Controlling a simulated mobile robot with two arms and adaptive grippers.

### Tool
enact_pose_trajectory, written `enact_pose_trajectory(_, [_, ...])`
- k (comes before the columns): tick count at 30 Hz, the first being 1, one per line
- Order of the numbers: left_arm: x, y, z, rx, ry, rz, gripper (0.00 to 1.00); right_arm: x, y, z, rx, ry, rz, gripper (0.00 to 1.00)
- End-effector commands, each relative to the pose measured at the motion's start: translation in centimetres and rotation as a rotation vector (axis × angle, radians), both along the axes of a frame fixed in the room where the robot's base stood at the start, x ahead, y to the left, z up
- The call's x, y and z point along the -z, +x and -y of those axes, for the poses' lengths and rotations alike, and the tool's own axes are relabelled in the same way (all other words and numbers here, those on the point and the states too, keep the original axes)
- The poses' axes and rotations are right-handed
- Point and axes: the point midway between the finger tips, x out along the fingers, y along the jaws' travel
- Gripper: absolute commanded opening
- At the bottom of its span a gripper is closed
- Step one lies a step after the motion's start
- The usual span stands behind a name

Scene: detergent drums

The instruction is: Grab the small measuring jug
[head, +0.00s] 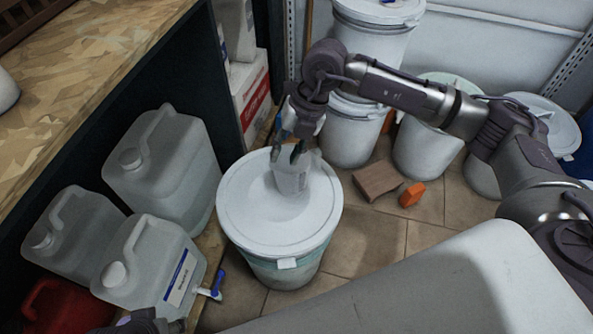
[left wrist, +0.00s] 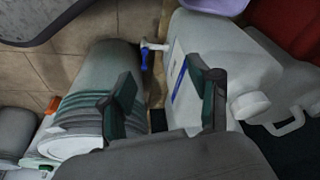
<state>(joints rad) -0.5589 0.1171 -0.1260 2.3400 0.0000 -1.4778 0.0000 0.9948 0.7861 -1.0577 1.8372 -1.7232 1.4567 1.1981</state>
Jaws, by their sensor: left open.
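The small measuring jug (head: 291,180) is pale and translucent. It stands on the white lid of a detergent drum (head: 279,226) in the middle of the head view. My right gripper (head: 287,153) points down at the top of the jug, its dark fingers overlapping the jug's upper edge. Whether the fingers are closed on it is unclear. My left gripper (left wrist: 163,98) is open and empty in the left wrist view, near a drum and a canister with a blue tap. The jug cannot be made out in that view.
Several translucent canisters (head: 165,165) stand at the left below a wooden worktop (head: 95,65). More white drums (head: 350,130) stand behind.

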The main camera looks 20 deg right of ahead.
Motion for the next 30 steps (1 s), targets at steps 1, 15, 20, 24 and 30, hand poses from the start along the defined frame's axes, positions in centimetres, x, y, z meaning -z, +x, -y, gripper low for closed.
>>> enact_pose_trajectory(1, [0.0,0.0,0.0,0.0,0.0,0.0,0.62,-0.3,0.9,2.8,0.04,-0.106,0.005,0.32])
enact_pose_trajectory(15, [-3.0,-1.0,-0.2,-0.002,-0.001,0.019,0.62,5.2,1.7,7.1,0.119,-0.29,-0.005,0.32])
enact_pose_trajectory(20, [-2.6,-1.0,-0.2,-0.002,-0.001,0.017,0.62,7.3,1.8,6.9,0.117,-0.288,-0.003,0.32])
enact_pose_trajectory(24, [-2.5,-1.0,-0.2,-0.002,-0.001,0.017,0.62,7.9,1.9,6.8,0.117,-0.286,-0.002,0.32])
enact_pose_trajectory(30, [-1.8,-1.0,-0.2,-0.002,-0.001,0.017,0.62,10.1,1.9,6.8,0.116,-0.287,-0.004,0.32])
